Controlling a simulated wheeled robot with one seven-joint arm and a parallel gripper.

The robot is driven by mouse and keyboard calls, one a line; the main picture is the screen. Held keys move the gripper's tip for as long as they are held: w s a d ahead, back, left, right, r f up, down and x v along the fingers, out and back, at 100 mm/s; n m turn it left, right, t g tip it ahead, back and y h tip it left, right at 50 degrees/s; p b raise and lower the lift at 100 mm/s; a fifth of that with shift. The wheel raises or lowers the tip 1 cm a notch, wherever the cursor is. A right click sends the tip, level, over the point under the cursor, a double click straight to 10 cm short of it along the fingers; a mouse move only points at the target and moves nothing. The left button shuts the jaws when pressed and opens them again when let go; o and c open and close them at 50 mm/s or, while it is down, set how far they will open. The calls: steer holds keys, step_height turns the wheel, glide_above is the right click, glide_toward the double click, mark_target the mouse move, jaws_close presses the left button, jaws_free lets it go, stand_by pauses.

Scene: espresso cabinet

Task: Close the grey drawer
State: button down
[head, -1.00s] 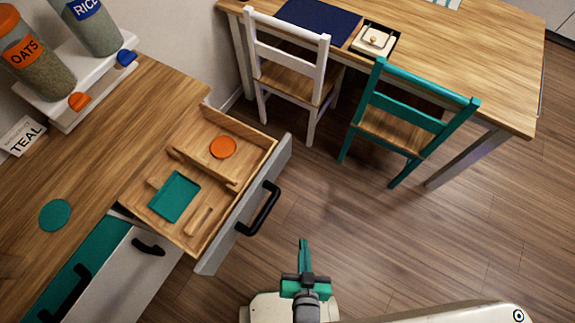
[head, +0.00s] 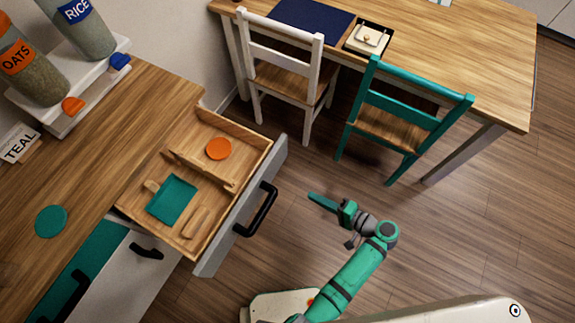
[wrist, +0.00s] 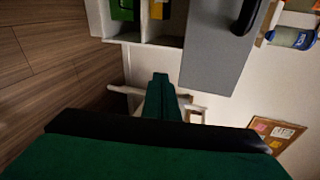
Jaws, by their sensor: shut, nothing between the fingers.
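The grey drawer (head: 238,211) stands pulled out from the wooden-topped cabinet in the head view. Its front carries a black handle (head: 262,208). Inside are an orange disc (head: 219,149) in the far compartment, and a teal tray (head: 172,198) and a small wooden piece (head: 196,222) in the near one. My gripper (head: 312,197) is shut and empty, to the right of the drawer front and apart from it. In the wrist view my gripper (wrist: 160,80) points towards a grey panel (wrist: 215,50) with a black handle, seen sideways; it looks like the drawer front.
A white chair (head: 283,75) and a teal chair (head: 400,120) stand by a wooden table (head: 450,60) at the back. Open wooden floor (head: 480,220) lies right of my arm. Jars (head: 85,35) stand on a white shelf on the counter.

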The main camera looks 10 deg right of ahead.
step_height(320, 180, up, 7)
steer(key=w+d+n+y, duration=0.2)
steer(key=y, duration=0.1)
glide_toward(278, 162)
steer(key=shift+t+y, duration=0.4)
steer(key=x, duration=0.4)
steer(key=f+x, duration=0.1)
steer(key=x, duration=0.1)
steer(key=shift+a, duration=0.25)
steer(key=shift+w, duration=0.15)
